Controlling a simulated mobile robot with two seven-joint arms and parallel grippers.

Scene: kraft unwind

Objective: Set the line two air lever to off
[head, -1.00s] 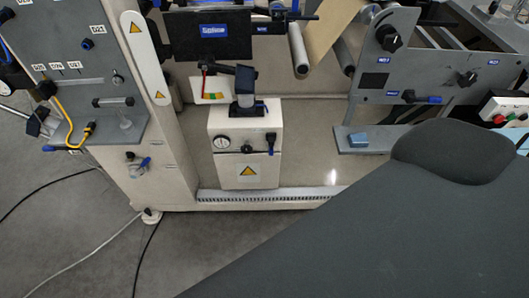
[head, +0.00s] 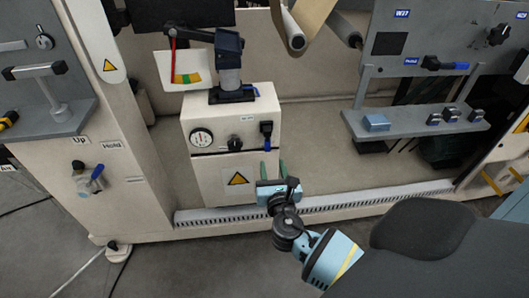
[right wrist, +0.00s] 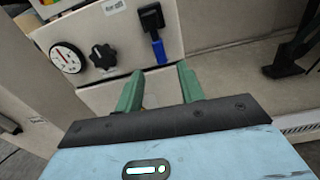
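A cream box (head: 255,103) on the machine frame carries a small lever (head: 266,130) with a black mount and a blue handle hanging down. The lever also shows at the top of the right wrist view (right wrist: 156,38), its handle pointing towards my fingers. A small label (right wrist: 114,6) beside it is too blurred to read for certain. My right gripper (head: 275,170) is just below the lever in the head view. Its two green fingers are apart with nothing between them, as the right wrist view (right wrist: 158,76) shows. They appear clear of the handle. My left gripper is not in view.
A round gauge (head: 202,139) and a black knob (head: 234,143) sit left of the lever. Another blue-handled valve (head: 97,173) is under "Up" and "Hold" labels. A grey shelf (head: 410,128) with small blocks stands right. A slotted ledge (head: 330,202) runs below.

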